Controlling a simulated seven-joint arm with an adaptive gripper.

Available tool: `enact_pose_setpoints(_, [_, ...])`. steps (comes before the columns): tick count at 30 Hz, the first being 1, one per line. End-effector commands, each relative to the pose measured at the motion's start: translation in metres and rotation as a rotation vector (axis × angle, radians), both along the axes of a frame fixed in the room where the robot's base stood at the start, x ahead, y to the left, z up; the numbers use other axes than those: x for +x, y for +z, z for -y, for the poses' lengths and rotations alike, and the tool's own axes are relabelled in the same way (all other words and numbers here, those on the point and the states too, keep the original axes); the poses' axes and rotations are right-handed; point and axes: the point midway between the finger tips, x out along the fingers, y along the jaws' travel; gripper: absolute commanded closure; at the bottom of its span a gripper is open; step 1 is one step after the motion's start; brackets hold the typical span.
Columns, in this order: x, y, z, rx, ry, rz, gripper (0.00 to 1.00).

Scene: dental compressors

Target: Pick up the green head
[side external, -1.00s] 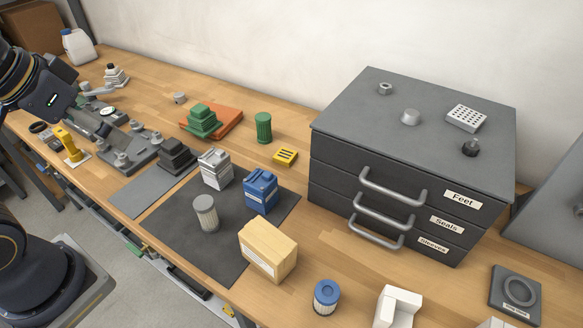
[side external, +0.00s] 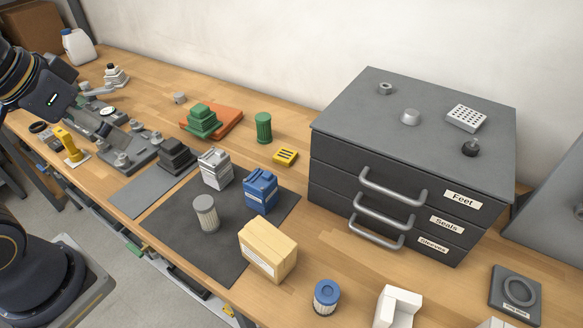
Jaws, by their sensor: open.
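The green head (side external: 202,120) is a stepped green block. It sits on a flat orange-red pad (side external: 228,122) towards the back of the wooden bench, left of a green ribbed cylinder (side external: 263,127). My gripper (side external: 96,98) is at the left, over the bench's far-left part, well apart from the green head. It is open, and I see nothing held in it. Its fingers are small and hard to tell from the grey parts behind them.
Dark grey and silver-white (side external: 215,168) heads and a blue one (side external: 261,190) stand in front of the green head. A yellow slotted block (side external: 285,157) lies to its right. A grey drawer cabinet (side external: 400,170) stands further right. Bare wood lies behind the pad.

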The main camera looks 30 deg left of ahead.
Motion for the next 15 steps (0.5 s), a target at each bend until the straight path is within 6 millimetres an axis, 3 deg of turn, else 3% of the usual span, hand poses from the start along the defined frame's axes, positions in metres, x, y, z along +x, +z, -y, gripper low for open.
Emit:
enact_pose_setpoints(13, [0.001, 0.001, 0.0, 0.012, -0.022, 0.005, 0.04])
enact_pose_setpoints(15, [0.012, 0.016, 0.002, 0.038, -0.073, 0.058, 0.04])
